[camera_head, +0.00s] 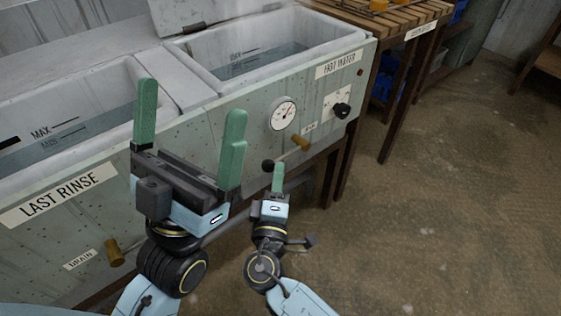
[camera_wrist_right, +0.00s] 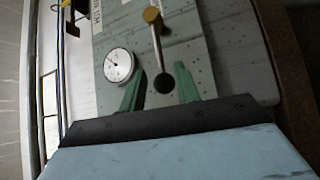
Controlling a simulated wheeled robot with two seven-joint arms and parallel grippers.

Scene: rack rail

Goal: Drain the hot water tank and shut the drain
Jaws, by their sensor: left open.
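The hot water tank (camera_head: 309,83) is the right basin of the grey unit, labelled HOT WATER, with grey water (camera_head: 262,62) inside. Its drain valve has a brass body (camera_head: 301,142) and a lever ending in a black ball (camera_head: 268,165). In the right wrist view, the lever runs from the brass body (camera_wrist_right: 152,15) to the ball (camera_wrist_right: 164,83). My right gripper (camera_wrist_right: 158,70) is open, with the ball seen between its green fingers; I cannot tell whether they touch it. In the head view, my right gripper (camera_head: 277,172) is beside the ball. My left gripper (camera_head: 190,120) is open and empty before the unit.
The LAST RINSE basin (camera_head: 60,195), with its own drain valve (camera_head: 114,252), is at left. A round dial (camera_head: 283,113) and a black knob (camera_head: 342,110) sit on the hot tank's front. A slatted wooden table (camera_head: 400,18) stands behind at right. The floor at right is clear.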

